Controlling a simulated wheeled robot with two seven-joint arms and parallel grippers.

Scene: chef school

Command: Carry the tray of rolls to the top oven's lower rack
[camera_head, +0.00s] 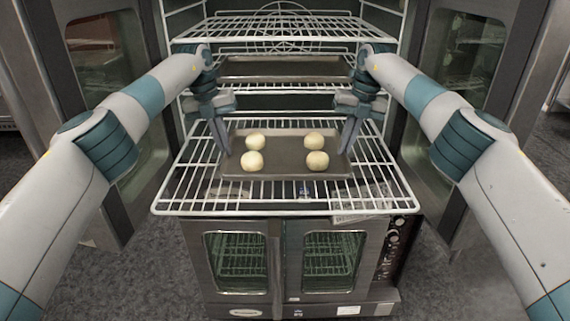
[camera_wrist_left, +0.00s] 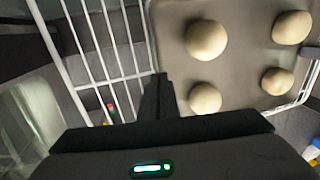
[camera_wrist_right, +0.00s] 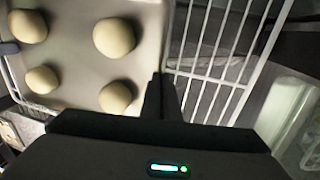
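The dark grey tray (camera_head: 285,157) carries several pale round rolls (camera_head: 317,160). It is level, on or just above a white wire rack (camera_head: 180,190) that is pulled out of the top oven; I cannot tell whether it touches the wires. My left gripper (camera_head: 222,148) is at the tray's left edge and my right gripper (camera_head: 348,148) at its right edge. In both wrist views the narrow black fingers, (camera_wrist_left: 160,95) and (camera_wrist_right: 160,95), are close together at the tray's rim and look shut on it. The rim between the fingertips is hidden.
Another dark tray (camera_head: 285,68) sits on a rack higher in the oven, and an empty wire rack (camera_head: 285,27) is above it. Open oven doors (camera_head: 105,70) (camera_head: 460,70) flank both arms. A lower oven (camera_head: 285,262) with shut glass doors stands below.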

